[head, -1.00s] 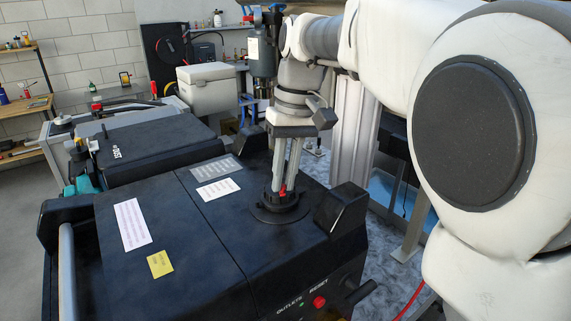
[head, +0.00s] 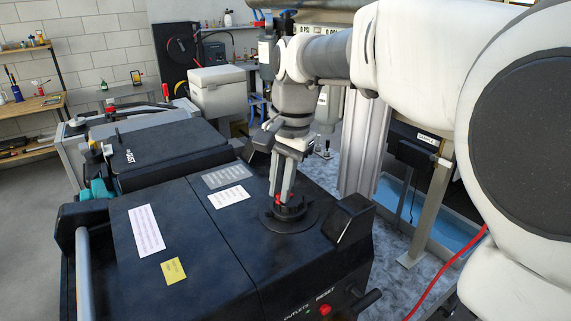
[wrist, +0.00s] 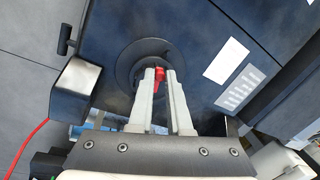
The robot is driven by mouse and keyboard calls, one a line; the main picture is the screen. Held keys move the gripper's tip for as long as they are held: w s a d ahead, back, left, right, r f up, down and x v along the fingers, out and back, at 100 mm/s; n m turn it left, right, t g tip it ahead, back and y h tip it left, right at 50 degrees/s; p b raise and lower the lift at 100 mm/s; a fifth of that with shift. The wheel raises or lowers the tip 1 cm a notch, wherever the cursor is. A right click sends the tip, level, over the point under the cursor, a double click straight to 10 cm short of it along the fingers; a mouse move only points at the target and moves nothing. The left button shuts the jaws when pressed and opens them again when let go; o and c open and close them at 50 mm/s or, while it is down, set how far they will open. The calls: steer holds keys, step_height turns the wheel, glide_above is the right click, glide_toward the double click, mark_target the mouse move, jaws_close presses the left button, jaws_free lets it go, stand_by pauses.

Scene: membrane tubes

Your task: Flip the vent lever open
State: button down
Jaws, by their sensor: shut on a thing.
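The small red vent lever (wrist: 158,75) sits on a round black vent cap (head: 289,216) on top of the black case (head: 235,245). My gripper (wrist: 159,72) points down at the cap and is shut on the red lever, with its two grey fingers on either side of it. In the head view the gripper (head: 286,203) is at the cap and a bit of red shows beside the fingertips. The fingers hide part of the lever, so its exact angle is hard to tell.
A raised black corner block (head: 343,218) stands right of the cap. White labels and a yellow label (head: 173,270) lie flat on the lid. A red button (head: 325,309) is on the front face. A second black case (head: 165,155) stands behind.

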steer(key=shift+w+a+m+p, duration=0.1)
steer(key=shift+m+p, duration=0.05)
steer(key=shift+m, duration=0.6)
steer(key=shift+w+a+m+p, duration=0.1)
steer(key=shift+m+p, duration=0.05)
steer(key=shift+m, duration=0.6)
steer(key=c, duration=0.8)
jaws_free()
steer(key=shift+c, duration=0.2)
step_height(320, 180, up, 17)
steer(key=s+d+p, duration=0.1)
steer(key=shift+s+d, duration=0.3)
steer(key=shift+s, duration=0.1)
steer(key=shift+r, duration=0.1)
